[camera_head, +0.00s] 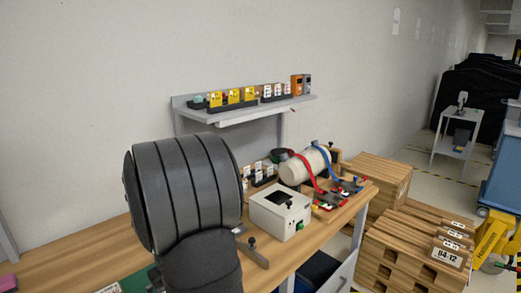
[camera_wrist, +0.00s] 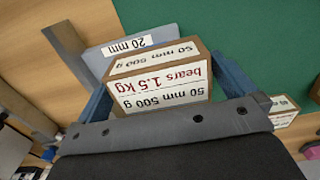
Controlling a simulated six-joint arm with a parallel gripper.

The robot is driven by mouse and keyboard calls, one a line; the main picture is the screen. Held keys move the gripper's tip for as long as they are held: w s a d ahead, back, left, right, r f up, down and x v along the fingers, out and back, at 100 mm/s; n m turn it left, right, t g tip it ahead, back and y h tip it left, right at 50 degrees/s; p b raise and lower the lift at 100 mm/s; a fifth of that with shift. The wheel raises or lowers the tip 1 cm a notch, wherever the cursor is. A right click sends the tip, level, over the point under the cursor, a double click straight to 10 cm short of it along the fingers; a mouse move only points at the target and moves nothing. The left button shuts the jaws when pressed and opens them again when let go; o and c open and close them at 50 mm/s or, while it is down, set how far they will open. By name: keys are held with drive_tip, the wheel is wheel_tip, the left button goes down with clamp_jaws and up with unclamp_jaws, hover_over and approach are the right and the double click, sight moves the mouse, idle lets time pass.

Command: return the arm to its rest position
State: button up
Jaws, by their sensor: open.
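My gripper (camera_wrist: 166,88) shows in the wrist view with its two blue fingers apart, one on each side of a brown box (camera_wrist: 158,88). The box has white labels reading "50 mm 500 g" and "bears 1.5 kg". I cannot tell whether either finger touches it. A grey-blue piece labelled "20 mm" (camera_wrist: 130,45) lies just beyond the box. In the head view my dark arm fills the left foreground and hides the gripper and the box.
A green mat (camera_wrist: 240,30) lies on the wooden bench (camera_head: 75,258). Another labelled box (camera_wrist: 283,104) is at right in the wrist view. A white device (camera_head: 280,212), a strapped cylinder (camera_head: 303,168) and a wall shelf (camera_head: 215,114) stand beyond my arm. Wooden crates (camera_head: 410,250) are at right.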

wheel_tip(320, 180, up, 4)
drive_tip(key=shift+r, duration=0.25)
drive_tip(key=d+r, duration=0.6)
drive_tip(key=d, duration=0.5)
drive_tip(key=s+a, duration=0.8)
drive_tip(key=a, duration=0.2)
drive_tip(key=s+a+f, duration=0.1)
drive_tip(key=s+a, duration=0.6)
drive_tip(key=a, duration=0.4)
drive_tip(key=shift+s+a+f, duration=0.3)
drive_tip(key=shift+s, duration=0.05)
